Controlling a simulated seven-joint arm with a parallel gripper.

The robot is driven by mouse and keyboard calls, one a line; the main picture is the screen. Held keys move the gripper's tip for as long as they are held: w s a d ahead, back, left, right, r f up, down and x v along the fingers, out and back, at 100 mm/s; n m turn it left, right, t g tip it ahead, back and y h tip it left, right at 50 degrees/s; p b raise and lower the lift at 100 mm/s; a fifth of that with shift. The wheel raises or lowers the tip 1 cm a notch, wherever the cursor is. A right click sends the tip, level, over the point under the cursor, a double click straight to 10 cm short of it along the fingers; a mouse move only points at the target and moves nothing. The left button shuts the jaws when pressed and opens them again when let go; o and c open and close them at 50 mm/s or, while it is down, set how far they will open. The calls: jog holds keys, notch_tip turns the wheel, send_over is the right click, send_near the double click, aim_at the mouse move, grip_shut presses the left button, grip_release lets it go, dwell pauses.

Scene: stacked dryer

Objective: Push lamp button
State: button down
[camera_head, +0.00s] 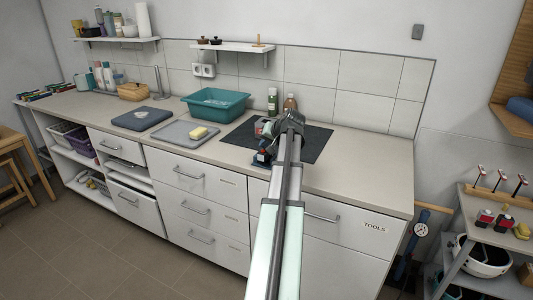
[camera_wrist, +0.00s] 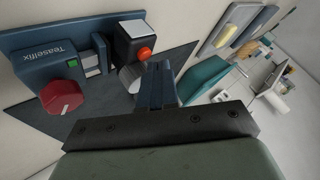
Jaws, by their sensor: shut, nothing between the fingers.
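In the wrist view, a dark box with a round orange-red button (camera_wrist: 145,54) stands just beyond my fingertips. I cannot tell which of these, if any, is the lamp button. My gripper (camera_wrist: 158,68) is shut and empty, close to the orange-red button; whether it touches is unclear. In the head view my arm hides most of this spot on the dark mat (camera_head: 312,143).
A teal basin (camera_head: 215,105), a grey tray with a yellow sponge (camera_head: 198,132) and a dark blue case (camera_head: 142,118) lie left on the counter. Two bottles (camera_head: 272,99) stand at the back near the tiled wall. The counter right of the mat (camera_head: 370,165) is clear.

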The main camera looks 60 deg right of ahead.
jog(key=shift+f, duration=0.45)
dwell(0.5)
jog(key=shift+r, duration=0.95)
notch_tip(320, 180, up, 6)
dwell(0.7)
dwell(0.4)
